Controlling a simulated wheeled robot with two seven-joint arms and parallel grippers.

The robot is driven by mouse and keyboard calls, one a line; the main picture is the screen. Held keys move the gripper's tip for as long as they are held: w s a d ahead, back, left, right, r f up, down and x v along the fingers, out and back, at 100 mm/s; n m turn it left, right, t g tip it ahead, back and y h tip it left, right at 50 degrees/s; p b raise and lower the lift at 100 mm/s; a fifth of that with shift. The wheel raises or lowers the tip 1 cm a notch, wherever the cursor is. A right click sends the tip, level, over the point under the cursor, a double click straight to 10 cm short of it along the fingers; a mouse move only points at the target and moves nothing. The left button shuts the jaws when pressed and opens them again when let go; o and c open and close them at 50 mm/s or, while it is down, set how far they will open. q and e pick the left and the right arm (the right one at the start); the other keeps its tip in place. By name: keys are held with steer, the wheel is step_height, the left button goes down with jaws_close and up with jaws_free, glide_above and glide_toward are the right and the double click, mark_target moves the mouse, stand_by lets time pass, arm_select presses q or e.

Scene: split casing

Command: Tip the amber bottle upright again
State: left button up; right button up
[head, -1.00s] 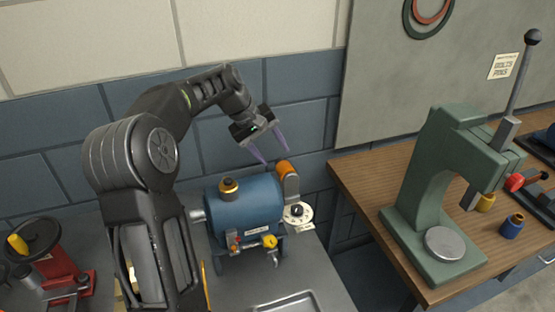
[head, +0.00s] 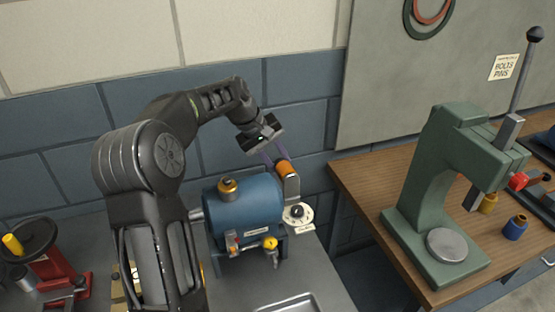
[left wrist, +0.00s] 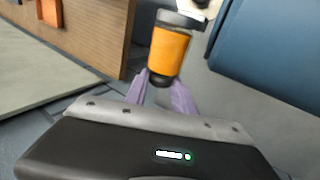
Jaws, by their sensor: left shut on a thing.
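The amber bottle (head: 286,169) appears as an orange cylinder with a grey section, close to the right end of the blue tank. In the left wrist view the amber bottle (left wrist: 169,52) shows an orange body, a grey far end and a dark near end. It looks tilted; what it rests on is hidden. My left gripper (head: 276,160) reaches down from above left. Its purple fingers (left wrist: 160,84) are shut on the dark near end of the bottle. My right gripper is in neither view.
A green press (head: 428,180) stands on the wooden bench (head: 365,185) at right. A red device (head: 55,270) is at lower left. The wall is close behind.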

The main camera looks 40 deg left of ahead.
arm_select(q)
jaws_close()
stand_by(0.8)
